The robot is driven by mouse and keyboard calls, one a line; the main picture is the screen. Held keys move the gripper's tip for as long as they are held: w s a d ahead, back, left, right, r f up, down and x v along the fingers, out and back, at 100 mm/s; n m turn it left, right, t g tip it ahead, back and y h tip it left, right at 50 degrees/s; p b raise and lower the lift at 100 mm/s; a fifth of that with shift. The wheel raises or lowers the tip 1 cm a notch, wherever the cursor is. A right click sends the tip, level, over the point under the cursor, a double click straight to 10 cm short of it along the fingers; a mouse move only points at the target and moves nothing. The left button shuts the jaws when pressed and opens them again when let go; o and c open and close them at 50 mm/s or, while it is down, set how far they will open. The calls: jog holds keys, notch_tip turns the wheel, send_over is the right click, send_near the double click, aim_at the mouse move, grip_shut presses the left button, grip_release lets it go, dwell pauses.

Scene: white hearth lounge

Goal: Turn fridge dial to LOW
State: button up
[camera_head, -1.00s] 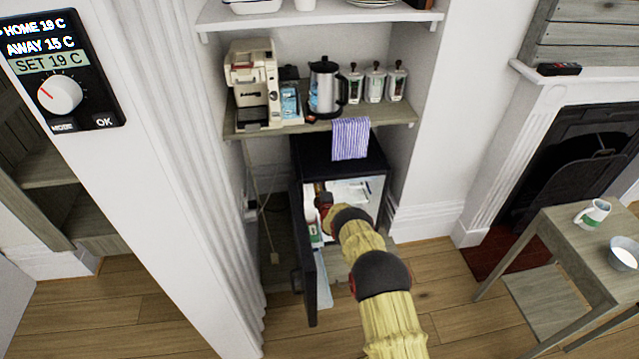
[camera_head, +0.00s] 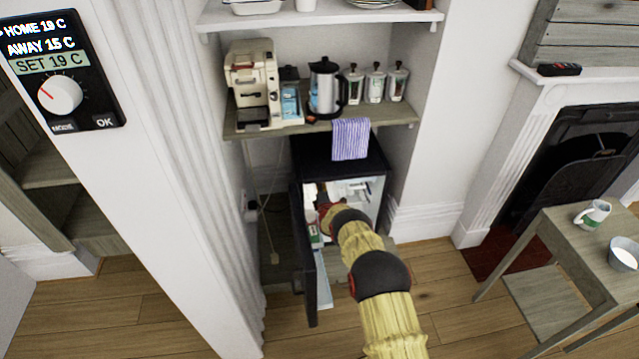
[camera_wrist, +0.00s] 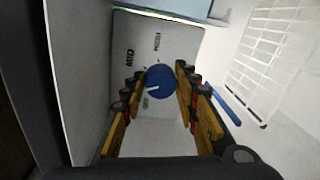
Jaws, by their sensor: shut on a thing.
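The small black fridge (camera_head: 350,160) stands under the shelf, its door (camera_head: 310,265) swung open. My arm reaches into it, and the dial is hidden in the head view. In the wrist view, the blue dial (camera_wrist: 161,81) sits on a grey panel (camera_wrist: 180,40). My gripper (camera_wrist: 160,79) is shut on the dial, one finger on each side. The dial's white mark points left in the picture, between the sideways "MID" label and a small lower label. The small labels above and below the dial are too blurred to read surely.
A white wire rack (camera_wrist: 268,60) is right of the fingers inside the fridge. A striped cloth (camera_head: 350,139) hangs over the fridge top from the shelf, which holds a coffee machine (camera_head: 253,80) and kettle (camera_head: 325,88).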

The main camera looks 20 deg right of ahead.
jog(key=shift+a, duration=0.1)
jog(key=o, duration=1.2)
jog(key=shift+c, duration=0.2)
jog(key=shift+s, duration=0.1)
jog(key=v, duration=1.1)
jog(key=shift+s, duration=0.4)
jog(key=shift+a+f, duration=0.1)
